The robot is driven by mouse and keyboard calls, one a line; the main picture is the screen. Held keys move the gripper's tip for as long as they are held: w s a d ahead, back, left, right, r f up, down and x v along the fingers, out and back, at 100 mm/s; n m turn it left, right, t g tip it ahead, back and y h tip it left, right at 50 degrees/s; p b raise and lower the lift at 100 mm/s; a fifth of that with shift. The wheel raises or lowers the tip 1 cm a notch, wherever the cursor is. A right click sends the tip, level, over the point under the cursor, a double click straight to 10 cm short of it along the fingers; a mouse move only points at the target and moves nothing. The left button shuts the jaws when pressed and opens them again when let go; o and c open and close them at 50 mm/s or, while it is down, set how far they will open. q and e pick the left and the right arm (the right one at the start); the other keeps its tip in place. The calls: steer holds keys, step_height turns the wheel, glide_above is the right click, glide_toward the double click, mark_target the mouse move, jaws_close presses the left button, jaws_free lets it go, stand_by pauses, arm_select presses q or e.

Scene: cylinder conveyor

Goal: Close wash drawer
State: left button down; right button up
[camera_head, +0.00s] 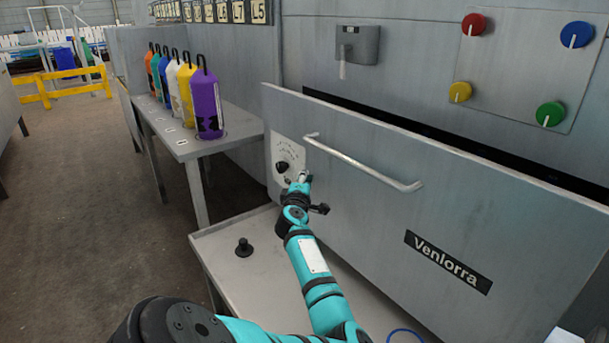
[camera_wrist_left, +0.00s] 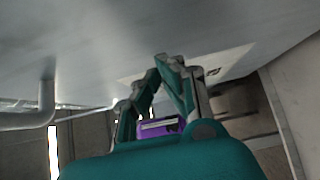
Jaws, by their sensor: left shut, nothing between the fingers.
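The wash drawer (camera_head: 370,220) is a wide grey front with a "Venlorra" label, and it stands out from the machine with a dark gap behind its top edge. Its bar handle (camera_head: 362,162) runs across the upper part. A white dial plate (camera_head: 287,158) with a black knob is at its left end. My left gripper (camera_head: 304,178) is shut and empty, at the drawer front just below right of the knob; whether it touches cannot be told. In the left wrist view, its fingers (camera_wrist_left: 168,62) point at the drawer front (camera_wrist_left: 120,40), with the handle (camera_wrist_left: 42,108) at left. My right gripper is not in view.
A low grey table (camera_head: 225,240) with a black knob-like piece (camera_head: 244,247) lies below the drawer. Several coloured bottles (camera_head: 206,104) stand on a side bench (camera_head: 182,143) at left. Coloured knobs (camera_head: 550,114) are on the panel above. The floor at left is clear.

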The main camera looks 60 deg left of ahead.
arm_select(q)
steer(key=w+b, duration=0.3)
steer(key=w, duration=1.1)
steer(key=shift+w+a, duration=0.15)
steer(key=shift+a, duration=0.25)
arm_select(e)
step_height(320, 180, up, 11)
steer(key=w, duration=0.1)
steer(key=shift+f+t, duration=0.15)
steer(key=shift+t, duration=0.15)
